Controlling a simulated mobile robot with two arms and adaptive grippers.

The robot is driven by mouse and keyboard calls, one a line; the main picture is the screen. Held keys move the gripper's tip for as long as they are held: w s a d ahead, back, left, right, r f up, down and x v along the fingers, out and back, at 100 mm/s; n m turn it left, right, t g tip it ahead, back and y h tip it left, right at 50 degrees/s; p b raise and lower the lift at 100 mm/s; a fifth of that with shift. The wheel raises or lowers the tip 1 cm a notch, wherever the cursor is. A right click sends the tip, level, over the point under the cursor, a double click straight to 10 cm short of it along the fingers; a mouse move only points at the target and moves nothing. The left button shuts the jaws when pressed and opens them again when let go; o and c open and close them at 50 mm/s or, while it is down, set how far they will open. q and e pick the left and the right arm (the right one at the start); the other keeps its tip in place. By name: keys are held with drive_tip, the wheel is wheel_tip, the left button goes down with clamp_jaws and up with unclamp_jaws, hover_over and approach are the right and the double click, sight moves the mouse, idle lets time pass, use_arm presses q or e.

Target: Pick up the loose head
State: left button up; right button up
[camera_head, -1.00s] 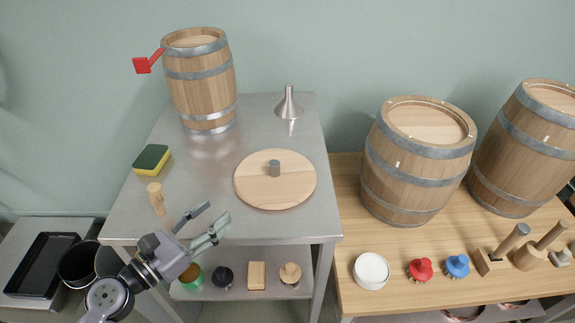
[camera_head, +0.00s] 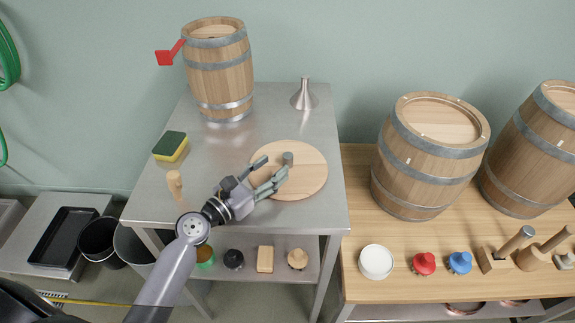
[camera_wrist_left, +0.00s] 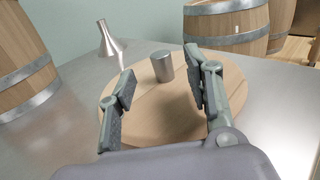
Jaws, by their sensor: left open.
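The loose head is a round wooden disc (camera_head: 308,182) with a grey cylindrical knob (camera_head: 288,158) standing on it. It lies flat on the steel table. In the left wrist view the disc (camera_wrist_left: 160,128) and its knob (camera_wrist_left: 162,66) are ahead of my fingers. My left gripper (camera_head: 273,172) is open over the left part of the disc. Its fingers (camera_wrist_left: 160,90) are spread to either side of the knob's line, with the knob beyond the gap between them. Nothing is between the fingers. My right gripper is not in view.
A barrel with a red tap (camera_head: 218,75), a funnel (camera_head: 304,97), a sponge (camera_head: 170,146) and a wooden peg (camera_head: 175,184) stand on the steel table (camera_head: 215,150). Two barrels (camera_head: 428,160) and several small tools stand on the wooden bench (camera_head: 355,165) at right.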

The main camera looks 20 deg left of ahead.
sight(284, 158)
use_arm(q)
drive_tip(key=x, duration=0.4)
drive_tip(key=shift+w+d, duration=0.15)
drive_tip(key=shift+w, duration=0.1)
drive_tip(key=shift+s, duration=0.1)
drive_tip(key=shift+c, duration=0.2)
clamp_jaws()
drive_tip(key=shift+r, duration=0.1)
